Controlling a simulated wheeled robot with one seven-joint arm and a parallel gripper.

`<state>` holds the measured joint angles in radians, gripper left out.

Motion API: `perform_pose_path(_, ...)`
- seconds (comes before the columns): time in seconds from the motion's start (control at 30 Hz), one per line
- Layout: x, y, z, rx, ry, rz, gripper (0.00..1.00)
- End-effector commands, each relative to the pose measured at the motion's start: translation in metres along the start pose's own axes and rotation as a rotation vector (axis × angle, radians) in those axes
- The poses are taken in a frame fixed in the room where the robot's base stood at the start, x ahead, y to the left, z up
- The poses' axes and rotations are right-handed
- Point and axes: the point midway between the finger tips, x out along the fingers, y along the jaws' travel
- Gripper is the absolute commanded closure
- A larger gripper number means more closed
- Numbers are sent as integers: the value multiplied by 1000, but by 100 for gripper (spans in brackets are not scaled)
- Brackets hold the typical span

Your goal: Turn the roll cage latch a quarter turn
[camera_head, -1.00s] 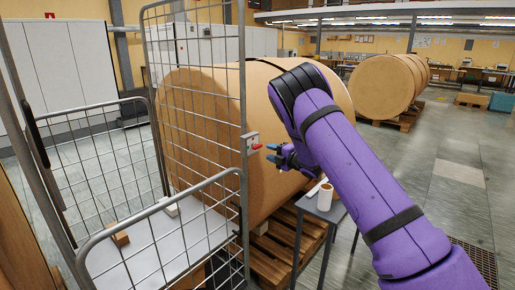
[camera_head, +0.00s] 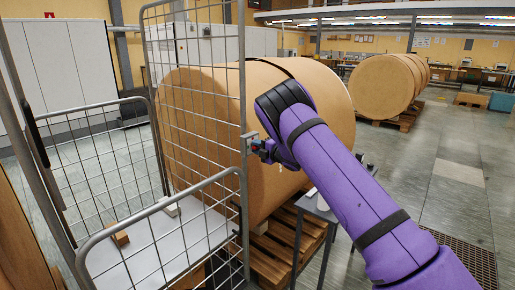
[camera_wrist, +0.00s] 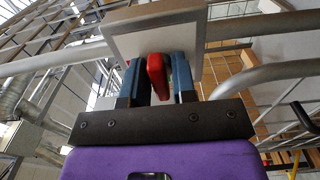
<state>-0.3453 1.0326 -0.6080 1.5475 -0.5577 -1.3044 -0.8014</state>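The latch (camera_head: 250,142) is a small block with a red handle, fixed to the upright post of the roll cage (camera_head: 243,110). My gripper (camera_head: 262,149) is at the latch, to the right of the post. In the wrist view the red handle (camera_wrist: 157,76) stands upright in front of a pale plate (camera_wrist: 155,36). My blue and dark fingers stand on both sides of it. The left finger is very close to the handle or touching it; a narrow gap seems to show on the right.
A large brown paper roll (camera_head: 320,110) on a wooden pallet (camera_head: 270,262) stands close behind the cage. A small grey side table (camera_head: 318,211) stands below my arm. The cage shelf (camera_head: 165,250) holds small blocks. Open floor lies to the right.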

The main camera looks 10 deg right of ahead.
Motion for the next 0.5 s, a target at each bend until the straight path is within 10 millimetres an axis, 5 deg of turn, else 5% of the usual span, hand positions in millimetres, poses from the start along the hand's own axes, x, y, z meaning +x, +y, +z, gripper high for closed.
perform_pose_path(0.5, -1, 1, 1, 101, -2, 2, 98)
